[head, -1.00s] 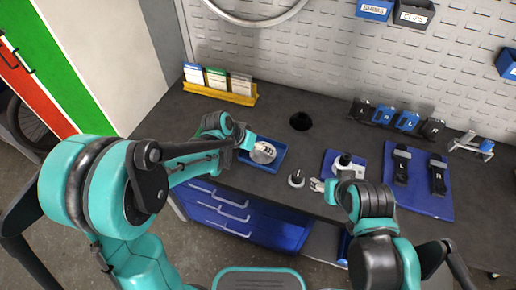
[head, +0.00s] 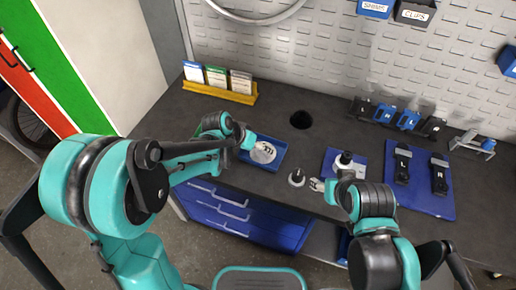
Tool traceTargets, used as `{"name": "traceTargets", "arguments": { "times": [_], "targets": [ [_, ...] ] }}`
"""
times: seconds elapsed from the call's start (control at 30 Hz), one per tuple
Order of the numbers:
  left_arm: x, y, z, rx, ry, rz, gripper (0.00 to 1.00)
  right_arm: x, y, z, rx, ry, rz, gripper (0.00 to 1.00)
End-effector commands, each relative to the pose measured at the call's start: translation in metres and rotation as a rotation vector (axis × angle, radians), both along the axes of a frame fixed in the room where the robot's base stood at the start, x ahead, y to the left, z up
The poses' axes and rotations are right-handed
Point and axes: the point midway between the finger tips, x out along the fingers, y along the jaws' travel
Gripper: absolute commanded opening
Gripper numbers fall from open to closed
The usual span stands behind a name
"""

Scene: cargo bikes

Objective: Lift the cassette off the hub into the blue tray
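The blue tray (head: 271,166) lies on the dark bench left of centre. The cassette (head: 263,154), a round silver-grey disc, is in the tray. My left gripper (head: 263,146) is right over the cassette's far side, partly covering it. Whether its fingers grip the cassette is too small to tell. The hub (head: 297,177), a small dark upright piece with a lighter base, stands near the bench's front edge, right of the tray, with no cassette on it. My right gripper (head: 316,185) is just right of the hub, its fingertips apart and empty.
A blue mat (head: 343,158) with a dark-topped part is behind my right gripper. Another blue mat (head: 420,199) holds two black L and R pieces. A yellow card rack (head: 220,92) stands at the back left.

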Motion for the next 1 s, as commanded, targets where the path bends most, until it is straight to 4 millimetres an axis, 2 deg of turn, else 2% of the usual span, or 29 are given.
{"name": "traceTargets", "arguments": {
  "times": [0.1,0.13,0.2,0.23,0.53,0.67,0.77,1.0],
  "targets": [
    [0.000,0.000,0.000,0.000,0.001,0.000,0.07,0.000,0.000,0.000,0.000,0.000,0.000,0.57],
    [0.000,0.000,0.000,0.000,0.001,0.000,0.70,0.000,0.000,0.000,0.000,0.000,0.000,0.57],
    [0.000,0.000,0.000,0.000,0.001,0.000,0.88,0.000,0.000,0.000,0.000,0.000,0.000,0.57],
    [0.000,0.000,0.000,0.000,0.001,0.000,0.91,0.000,0.000,0.000,0.000,0.000,0.000,0.57],
    [0.000,0.000,0.000,0.000,0.001,0.000,0.91,0.000,0.000,0.000,0.000,0.000,0.000,0.57],
    [-0.002,0.004,0.006,0.001,0.001,0.001,0.91,0.000,0.000,0.000,0.000,0.000,0.000,0.57],
    [-0.007,0.010,0.018,0.000,0.001,0.002,0.91,0.000,0.000,0.000,0.000,0.000,0.000,0.57],
    [-0.024,0.030,0.061,-0.001,0.002,0.002,0.91,0.000,0.000,0.000,0.000,0.000,0.000,0.57]
  ]
}}
